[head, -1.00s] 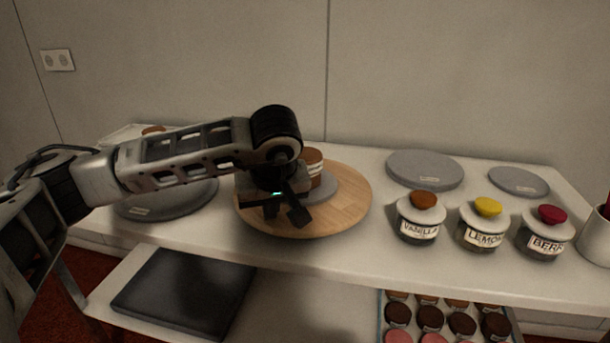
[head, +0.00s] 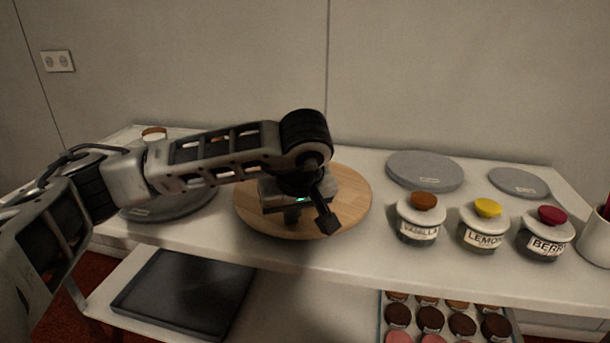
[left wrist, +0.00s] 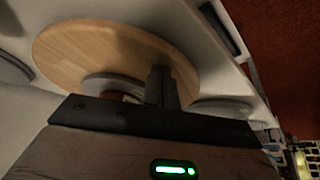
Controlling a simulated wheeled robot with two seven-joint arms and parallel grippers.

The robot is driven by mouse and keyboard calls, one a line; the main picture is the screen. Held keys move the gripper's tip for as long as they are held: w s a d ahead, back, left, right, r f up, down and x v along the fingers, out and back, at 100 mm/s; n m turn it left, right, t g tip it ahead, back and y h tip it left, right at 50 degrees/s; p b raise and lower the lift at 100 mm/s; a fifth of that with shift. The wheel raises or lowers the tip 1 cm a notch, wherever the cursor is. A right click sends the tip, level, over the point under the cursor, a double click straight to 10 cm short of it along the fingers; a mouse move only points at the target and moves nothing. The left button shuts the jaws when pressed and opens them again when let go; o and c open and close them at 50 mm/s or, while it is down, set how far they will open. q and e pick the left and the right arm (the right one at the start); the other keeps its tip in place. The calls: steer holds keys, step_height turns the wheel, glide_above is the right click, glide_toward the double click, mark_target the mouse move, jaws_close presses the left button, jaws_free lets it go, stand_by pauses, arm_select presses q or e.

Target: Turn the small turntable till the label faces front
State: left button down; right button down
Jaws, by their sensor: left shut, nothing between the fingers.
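A round wooden turntable (head: 345,205) stands in the middle of the counter; it also shows in the left wrist view (left wrist: 75,55). No label shows on either. My left gripper (head: 326,220) is shut and empty, pointing down over the front right part of the wooden top. I cannot tell whether its tip touches. My right gripper is not in view.
A dark grey disc (head: 165,208) lies at the left, partly behind my arm. Grey discs (head: 425,170) (head: 518,183) lie back right. Labelled jars, vanilla (head: 420,222), lemon (head: 482,226) and berry (head: 546,232), stand right of the turntable. A dark tray (head: 185,293) lies below.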

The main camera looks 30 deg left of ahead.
mark_target(311, 222)
arm_select(q)
steer(key=shift+w+d, duration=0.45)
steer(key=shift+d, duration=0.45)
steer(key=shift+w+d, duration=0.4)
steer(key=shift+d, duration=0.45)
steer(key=shift+r+p, duration=0.85)
steer(key=shift+r, duration=0.55)
step_height(311, 222, up, 6)
steer(key=p, duration=0.4)
